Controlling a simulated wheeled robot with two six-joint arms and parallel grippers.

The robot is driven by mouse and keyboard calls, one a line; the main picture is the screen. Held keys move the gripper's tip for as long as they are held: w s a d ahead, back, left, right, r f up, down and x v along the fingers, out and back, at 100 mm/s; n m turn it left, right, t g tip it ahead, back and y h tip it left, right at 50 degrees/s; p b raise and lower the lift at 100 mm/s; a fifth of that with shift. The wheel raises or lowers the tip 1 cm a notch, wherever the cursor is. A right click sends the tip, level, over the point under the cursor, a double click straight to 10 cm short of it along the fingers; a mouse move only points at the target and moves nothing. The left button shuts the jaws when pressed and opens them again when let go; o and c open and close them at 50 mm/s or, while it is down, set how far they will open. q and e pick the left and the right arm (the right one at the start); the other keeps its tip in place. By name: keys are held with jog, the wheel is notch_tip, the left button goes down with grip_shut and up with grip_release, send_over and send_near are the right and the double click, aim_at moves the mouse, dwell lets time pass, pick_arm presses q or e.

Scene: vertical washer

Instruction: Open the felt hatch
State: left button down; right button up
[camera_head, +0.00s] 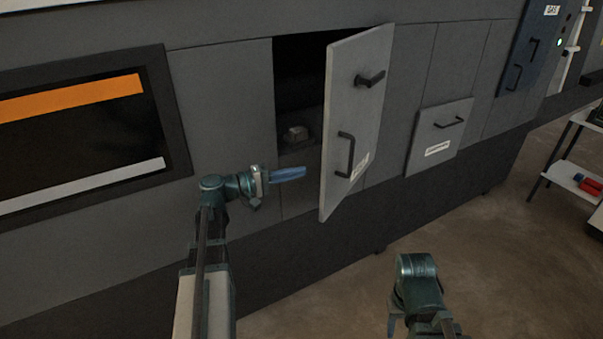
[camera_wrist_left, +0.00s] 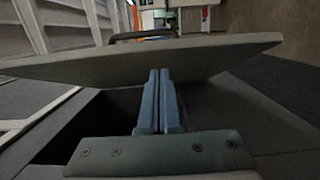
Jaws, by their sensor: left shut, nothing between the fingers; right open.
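The grey hatch door (camera_head: 350,110) stands swung partly open, hinged on its right side. In the left wrist view, the fingertips (camera_wrist_left: 160,73) are at the door panel (camera_wrist_left: 90,66); contact is unclear.
A small pale object (camera_head: 296,133) sits inside the opening. A smaller closed hatch (camera_head: 440,135) is to the right, and a dark window with an orange strip (camera_head: 70,98) is at left. A shelf cart (camera_head: 575,180) stands far right. The floor is clear.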

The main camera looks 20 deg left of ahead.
aim_at(328, 172)
pick_arm(q)
jog(key=x, duration=0.3)
jog(key=s+d+x, duration=0.1)
jog(key=x, duration=0.5)
jog(key=shift+s+d+f, duration=0.1)
jog(key=shift+s+d, duration=0.05)
jog(key=shift+s, duration=0.05)
jog(key=shift+d, duration=0.8)
